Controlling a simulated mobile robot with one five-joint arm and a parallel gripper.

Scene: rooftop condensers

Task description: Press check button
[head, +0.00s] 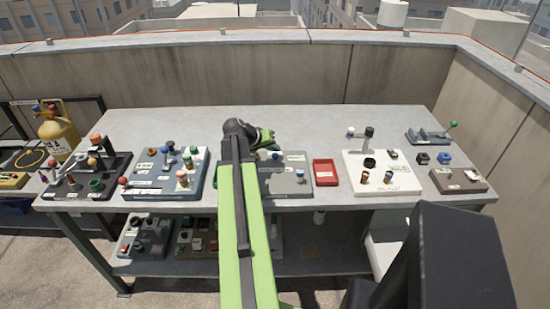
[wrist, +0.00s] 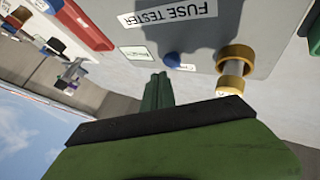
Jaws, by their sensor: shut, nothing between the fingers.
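The fuse tester is a grey box (head: 285,183) at the middle of the bench, its left part hidden behind my arm in the head view. In the wrist view its panel (wrist: 285,22) carries a "FUSE TESTER" label. A round blue button (wrist: 172,59) sits on this panel beside a small white label too small to read fully. The blue button also shows in the head view (head: 276,155). My gripper (wrist: 158,80) is shut and empty, its green fingertips close to the blue button. I cannot tell whether they touch. In the head view my gripper (head: 266,139) is above the tester's back.
A brass socket with a fuse (wrist: 234,65) stands beside the button. A red tray (head: 325,172) is right of the tester. A white panel (head: 382,184) and a blue-grey panel (head: 155,185) flank it. The bench (head: 310,120) is clear behind.

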